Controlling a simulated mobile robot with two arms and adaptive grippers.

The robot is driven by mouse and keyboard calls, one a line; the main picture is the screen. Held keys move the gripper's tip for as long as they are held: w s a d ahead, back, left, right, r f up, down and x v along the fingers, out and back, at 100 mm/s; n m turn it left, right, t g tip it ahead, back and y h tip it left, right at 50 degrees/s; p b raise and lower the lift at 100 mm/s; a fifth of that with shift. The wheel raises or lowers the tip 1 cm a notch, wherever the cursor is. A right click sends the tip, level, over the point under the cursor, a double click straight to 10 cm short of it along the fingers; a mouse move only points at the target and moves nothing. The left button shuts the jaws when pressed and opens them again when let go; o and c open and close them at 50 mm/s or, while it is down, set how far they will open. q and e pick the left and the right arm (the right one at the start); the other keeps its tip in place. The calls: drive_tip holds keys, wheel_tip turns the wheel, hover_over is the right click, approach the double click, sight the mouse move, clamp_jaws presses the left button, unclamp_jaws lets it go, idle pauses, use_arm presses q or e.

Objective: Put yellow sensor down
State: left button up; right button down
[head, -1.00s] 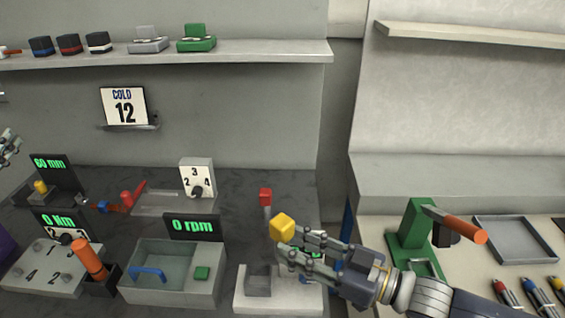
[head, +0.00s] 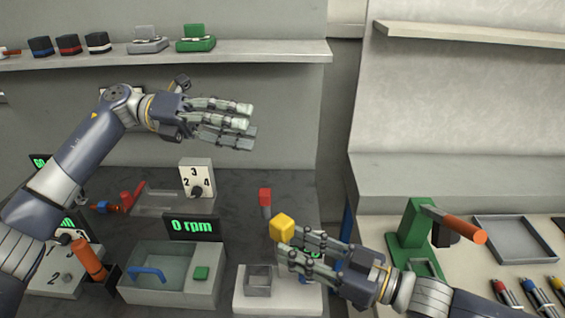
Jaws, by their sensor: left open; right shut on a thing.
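The yellow sensor (head: 283,227) is a small yellow block at the fingertips of my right gripper (head: 290,242). The gripper is shut on it and holds it above a white base with a grey square socket (head: 258,281). Part of the sensor's lower side is hidden by the fingers. My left gripper (head: 245,122) is open and empty, with its fingers pointing right, in front of the back wall and below the shelf.
A red-topped post (head: 265,200) stands behind the yellow sensor. A grey box with a blue handle (head: 148,274) and a 0 rpm display (head: 193,227) are to the left. A green stand with an orange handle (head: 415,238) is to the right, near an empty tray (head: 517,240).

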use_arm(q)
drive_tip(key=s+d+m+g+y, duration=0.2)
drive_tip(key=s+d+m+y, duration=0.2)
drive_tip(key=s+d+m, duration=0.15)
drive_tip(key=m+t+y, duration=0.5)
drive_tip(key=m+y, duration=0.8)
hover_over(283, 220)
drive_tip(key=f, duration=0.2)
drive_tip(key=shift+n, duration=0.25)
wheel_tip(283, 220, down, 12)
drive_tip(key=shift+a+r, duration=0.1)
drive_tip(key=shift+r, duration=0.1)
drive_tip(key=c, duration=1.1)
drive_tip(key=shift+c, duration=0.3)
use_arm(e)
drive_tip(key=c, duration=1.1)
unclamp_jaws()
